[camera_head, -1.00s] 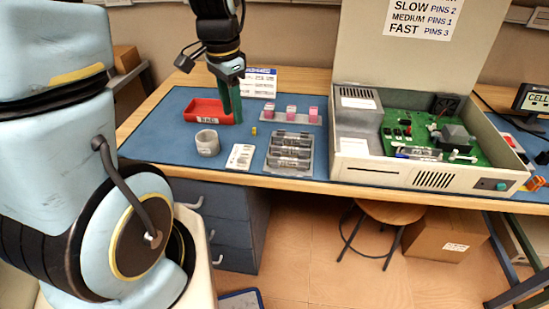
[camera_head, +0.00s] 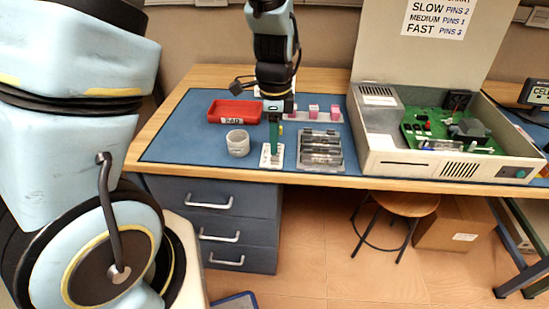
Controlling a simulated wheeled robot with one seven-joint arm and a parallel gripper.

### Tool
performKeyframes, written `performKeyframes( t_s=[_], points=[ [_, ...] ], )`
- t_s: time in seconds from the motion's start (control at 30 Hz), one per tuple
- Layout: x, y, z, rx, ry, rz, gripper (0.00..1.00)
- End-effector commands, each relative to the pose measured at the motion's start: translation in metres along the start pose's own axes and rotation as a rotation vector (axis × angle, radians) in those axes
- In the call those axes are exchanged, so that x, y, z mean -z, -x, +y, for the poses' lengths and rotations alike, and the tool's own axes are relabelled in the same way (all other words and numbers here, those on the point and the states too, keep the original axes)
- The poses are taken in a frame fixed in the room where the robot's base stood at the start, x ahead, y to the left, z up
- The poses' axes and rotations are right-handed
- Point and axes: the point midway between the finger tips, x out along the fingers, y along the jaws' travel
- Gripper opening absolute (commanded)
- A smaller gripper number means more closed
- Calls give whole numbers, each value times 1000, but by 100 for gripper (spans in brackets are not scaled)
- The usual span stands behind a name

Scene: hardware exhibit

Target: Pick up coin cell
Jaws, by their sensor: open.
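My gripper (camera_head: 275,149) has green fingers that point down onto a white card (camera_head: 266,163) near the front edge of the blue mat. The jaws are open, though from this angle the fingers overlap and the gap between them hardly shows. The card carries small dark markings or items, and the fingers cover part of it. I cannot make out a coin cell for certain; one on the card would be too small or hidden behind the fingers. I cannot tell whether the fingertips touch the card.
A grey-white round cup (camera_head: 238,143) stands left of my gripper, with a red bin (camera_head: 235,111) behind it. A clear tray of cylinders (camera_head: 320,150) is close on the right. Pink blocks (camera_head: 313,111) stand behind. An open case with a green board (camera_head: 440,135) fills the right.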

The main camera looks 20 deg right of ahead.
Motion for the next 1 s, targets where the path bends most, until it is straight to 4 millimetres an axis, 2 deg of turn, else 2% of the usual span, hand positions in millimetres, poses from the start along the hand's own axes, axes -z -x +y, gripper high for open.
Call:
performKeyframes(
  t_s=[0.3, 0.63, 1.0],
  points=[
    [-1, -38, -2, -4, 2, -2, 41],
    [-1, -45, -2, 0, 1, 0, 41],
    [-1, -45, -2, 0, 1, 0, 1]
  ],
)
